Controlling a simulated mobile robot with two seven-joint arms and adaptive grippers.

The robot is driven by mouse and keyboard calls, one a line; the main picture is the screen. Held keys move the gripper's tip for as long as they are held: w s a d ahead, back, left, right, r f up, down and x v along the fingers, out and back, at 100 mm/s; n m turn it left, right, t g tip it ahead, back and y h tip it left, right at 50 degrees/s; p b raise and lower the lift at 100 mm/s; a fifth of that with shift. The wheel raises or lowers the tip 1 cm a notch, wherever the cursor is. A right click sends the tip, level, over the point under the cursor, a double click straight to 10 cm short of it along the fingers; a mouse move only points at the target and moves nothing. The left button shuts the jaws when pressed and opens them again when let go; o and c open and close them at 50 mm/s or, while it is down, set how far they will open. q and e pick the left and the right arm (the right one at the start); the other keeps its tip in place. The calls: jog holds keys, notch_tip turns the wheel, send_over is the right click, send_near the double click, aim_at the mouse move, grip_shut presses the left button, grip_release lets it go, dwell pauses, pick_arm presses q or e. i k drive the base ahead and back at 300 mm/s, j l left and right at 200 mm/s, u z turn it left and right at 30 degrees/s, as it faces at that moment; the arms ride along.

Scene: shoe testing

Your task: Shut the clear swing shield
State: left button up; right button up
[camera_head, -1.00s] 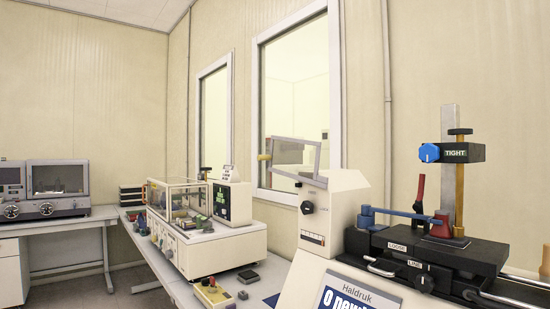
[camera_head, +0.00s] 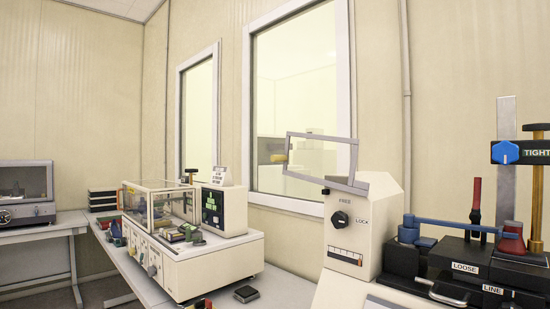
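The clear swing shield (camera_head: 318,137) is a transparent panel in a thin grey frame. It stands raised and tilted above the cream machine (camera_head: 357,240), joined near the machine's top by a grey arm. A yellow handle (camera_head: 279,158) sits at its left end. The machine's front has a black knob (camera_head: 340,219) between FREE and LOCK marks and a slotted scale below it. Neither of my grippers is in view.
The black bed (camera_head: 470,269) at right carries a red lever (camera_head: 475,205), a blue bar and a post with a blue TIGHT knob (camera_head: 505,152). Another cream machine with a clear case (camera_head: 158,203) stands on the left bench. Open air surrounds the shield's left side.

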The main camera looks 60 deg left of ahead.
aim_at(354, 187)
jog(key=j, duration=0.55)
jog(key=k+j, duration=0.15)
jog(key=j, duration=0.9)
jog(key=k+j+z, duration=0.1)
jog(key=j, duration=0.45)
jog(key=k+j, duration=0.1)
jog(key=j, duration=0.45)
jog(key=k+j, duration=0.1)
jog(key=j, duration=0.95)
jog(key=k+z, duration=0.05)
